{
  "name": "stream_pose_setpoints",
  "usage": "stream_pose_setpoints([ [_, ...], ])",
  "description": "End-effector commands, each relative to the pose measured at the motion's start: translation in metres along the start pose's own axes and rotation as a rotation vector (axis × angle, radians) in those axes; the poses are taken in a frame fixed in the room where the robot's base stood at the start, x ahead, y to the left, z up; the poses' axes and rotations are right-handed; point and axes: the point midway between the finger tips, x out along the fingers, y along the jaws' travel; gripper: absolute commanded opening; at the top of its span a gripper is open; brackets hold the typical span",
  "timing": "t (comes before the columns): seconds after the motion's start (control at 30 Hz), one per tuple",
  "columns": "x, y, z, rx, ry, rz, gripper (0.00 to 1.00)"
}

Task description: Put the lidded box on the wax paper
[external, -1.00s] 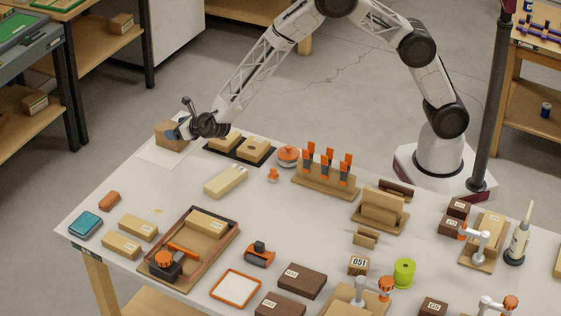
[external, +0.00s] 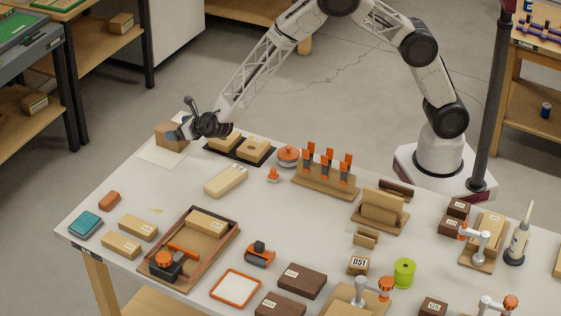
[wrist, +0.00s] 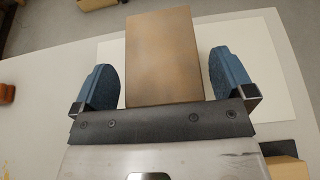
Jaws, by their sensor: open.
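A plain brown box (external: 168,136), which looks like the lidded box, stands on the white wax paper (external: 154,154) at the table's far left corner. In the wrist view the box (wrist: 164,55) lies between the two blue fingers, with the paper (wrist: 265,65) around it. My gripper (external: 182,129) is open, and it also shows in the wrist view (wrist: 164,78). A gap shows between each finger and the box. I cannot make out a lid seam, and the box's near edge is hidden by the gripper body.
A dark tray (external: 239,151) with wooden blocks sits just right of the paper. A pale block (external: 226,181) and an orange-lidded round pot (external: 288,156) stand nearby. The table left of the paper's front is mostly clear.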

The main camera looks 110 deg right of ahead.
Motion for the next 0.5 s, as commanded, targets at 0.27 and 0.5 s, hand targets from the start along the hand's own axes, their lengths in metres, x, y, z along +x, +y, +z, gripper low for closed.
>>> stream_pose_setpoints([
  [0.27, -0.029, 0.001, 0.0, 0.0, 0.001, 0.001, 1.0],
  [0.5, -0.058, 0.0, 0.001, 0.0, 0.0, 0.001, 1.0],
])
